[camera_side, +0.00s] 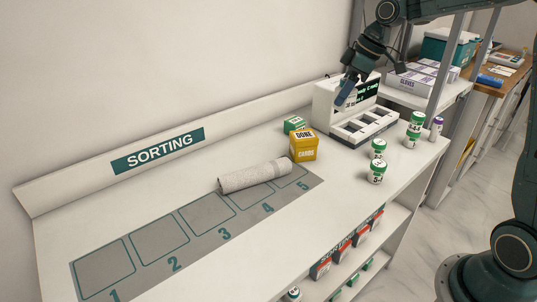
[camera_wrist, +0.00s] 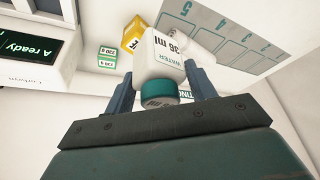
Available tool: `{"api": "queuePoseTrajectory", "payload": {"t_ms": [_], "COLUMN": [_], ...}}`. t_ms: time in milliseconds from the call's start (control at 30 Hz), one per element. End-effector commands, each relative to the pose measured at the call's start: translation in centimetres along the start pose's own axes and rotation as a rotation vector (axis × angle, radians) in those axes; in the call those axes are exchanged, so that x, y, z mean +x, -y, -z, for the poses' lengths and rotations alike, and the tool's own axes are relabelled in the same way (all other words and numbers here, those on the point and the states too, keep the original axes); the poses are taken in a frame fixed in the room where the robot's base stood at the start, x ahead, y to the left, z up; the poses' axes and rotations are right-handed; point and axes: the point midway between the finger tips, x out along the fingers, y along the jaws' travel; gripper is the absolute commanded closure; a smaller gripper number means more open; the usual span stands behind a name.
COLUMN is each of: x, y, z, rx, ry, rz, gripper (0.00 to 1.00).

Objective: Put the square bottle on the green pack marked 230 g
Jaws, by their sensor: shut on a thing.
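The square bottle (camera_wrist: 165,58) is white with a teal cap and reads "36 ml" and "WATER". In the wrist view my gripper (camera_wrist: 164,80) is shut on it, one blue finger on each side. In the side view my gripper (camera_side: 346,90) is in the air by the white device, and I cannot make out the bottle there. The green pack (camera_side: 293,124) stands on the white bench behind a yellow box. It also shows in the wrist view (camera_wrist: 107,57), where its inverted marking looks like "230 g". The gripper is apart from it.
The yellow box (camera_side: 304,146) marked "DONE" stands close in front of the green pack. A grey roll (camera_side: 252,177) lies across the numbered mat (camera_side: 186,237). The white device (camera_side: 363,122) is just right of the pack. Several capped jars (camera_side: 377,171) stand farther right.

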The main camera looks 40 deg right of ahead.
Motion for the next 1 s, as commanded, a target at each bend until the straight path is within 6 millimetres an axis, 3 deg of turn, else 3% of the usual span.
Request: {"api": "queuePoseTrajectory", "payload": {"t_ms": [400,1000], "x": [2.5,7.6], "y": [-7.7,-15.7], "z": [4.4,9.2], "rx": [0.15,0.372], "ry": [0.0,0.001], "rz": [-0.062,-0.154], "gripper": [0.67,0.67]}}
